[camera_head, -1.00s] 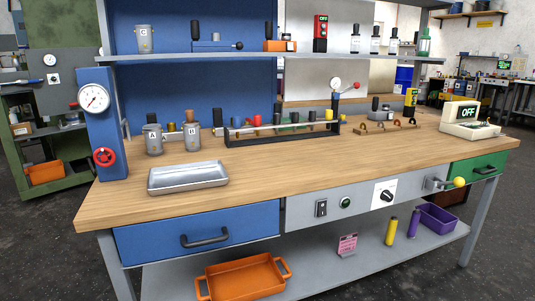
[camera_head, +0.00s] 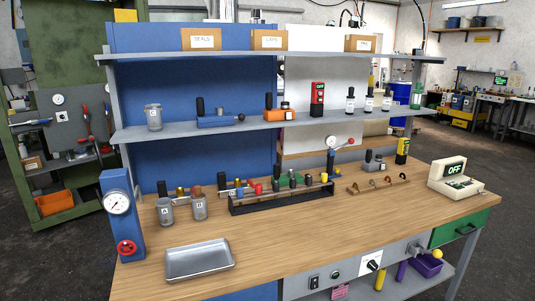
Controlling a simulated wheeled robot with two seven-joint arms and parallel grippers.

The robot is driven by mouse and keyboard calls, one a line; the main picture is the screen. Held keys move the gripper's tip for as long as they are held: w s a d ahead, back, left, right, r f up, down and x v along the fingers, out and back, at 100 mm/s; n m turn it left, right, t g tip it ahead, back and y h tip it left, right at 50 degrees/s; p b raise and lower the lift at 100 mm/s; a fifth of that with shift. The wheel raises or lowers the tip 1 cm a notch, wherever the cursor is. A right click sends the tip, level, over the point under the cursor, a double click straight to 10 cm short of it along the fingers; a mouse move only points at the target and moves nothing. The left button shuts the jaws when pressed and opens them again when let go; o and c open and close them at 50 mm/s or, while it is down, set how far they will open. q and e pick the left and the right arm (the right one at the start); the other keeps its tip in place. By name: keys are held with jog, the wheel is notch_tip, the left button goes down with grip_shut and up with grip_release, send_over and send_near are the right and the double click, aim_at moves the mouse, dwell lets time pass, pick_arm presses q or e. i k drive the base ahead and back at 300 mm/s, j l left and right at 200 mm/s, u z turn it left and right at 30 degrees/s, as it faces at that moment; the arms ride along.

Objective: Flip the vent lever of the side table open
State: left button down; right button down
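No lever in view is marked as a vent lever, and I cannot tell which piece of furniture is the side table. A lever with a yellow ball knob (camera_head: 437,254) sits on the grey front panel of the wooden workbench (camera_head: 300,240), at the right. A lever with a red tip (camera_head: 350,140) juts from a round gauge (camera_head: 332,142) at the back of the bench. A green bench (camera_head: 62,125) with tools stands at the far left, partly cut off by the picture edge. Neither of my grippers is in view.
A metal tray (camera_head: 200,260), canisters A (camera_head: 166,212) and B (camera_head: 199,206), a black rack (camera_head: 280,200) and an OFF display unit (camera_head: 456,182) stand on the bench. A gauge post with a red handwheel (camera_head: 127,248) is at its left. Dark floor shows at right.

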aim_at(437, 253)
jog(key=z, duration=1.3)
jog(key=i, duration=0.8)
jog(key=i+l+u, duration=0.1)
jog(key=i, duration=0.7)
jog(key=i+l, duration=0.15)
jog(key=i, duration=0.6)
jog(key=j+u, duration=0.05)
